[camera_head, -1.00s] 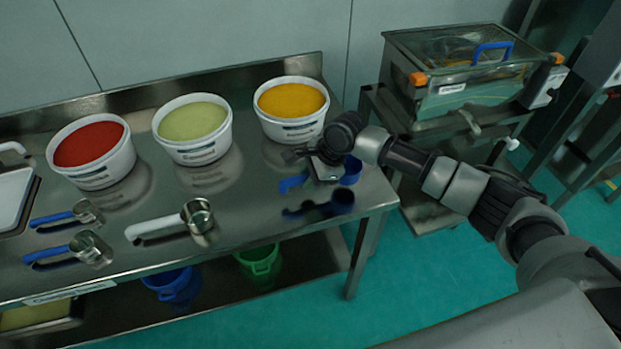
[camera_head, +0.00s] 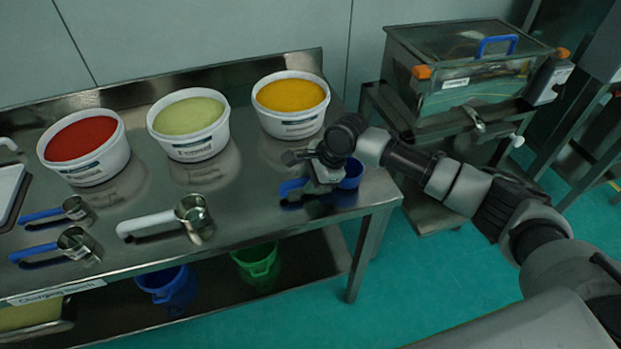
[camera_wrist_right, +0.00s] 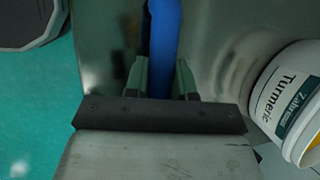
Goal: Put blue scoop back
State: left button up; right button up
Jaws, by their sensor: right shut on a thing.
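The blue scoop (camera_head: 350,174) is at the right end of the steel table, with its cup to the right and its handle to the left. My right gripper (camera_head: 322,175) is shut on its handle, partly hiding the scoop. In the right wrist view, the blue handle (camera_wrist_right: 164,45) runs between the two fingers of the gripper (camera_wrist_right: 161,80). The scoop is level and very low over the table (camera_head: 255,205), close to its reflection. I cannot tell whether it touches the surface. My left gripper is not in view.
Tubs of red (camera_head: 86,150), green (camera_head: 190,125) and yellow (camera_head: 291,104) powder stand along the back. The yellow one shows a Turmeric label in the wrist view (camera_wrist_right: 290,98). A white-handled metal scoop (camera_head: 190,215) and two blue-handled metal scoops (camera_head: 75,243) lie left.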

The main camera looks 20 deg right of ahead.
jog(key=shift+f, duration=0.15)
jog(key=o, duration=1.5)
jog(key=shift+c, duration=0.2)
jog(key=shift+r+p, duration=3.5)
jog(key=shift+p, duration=1.6)
jog(key=shift+s+a+f, duration=0.1)
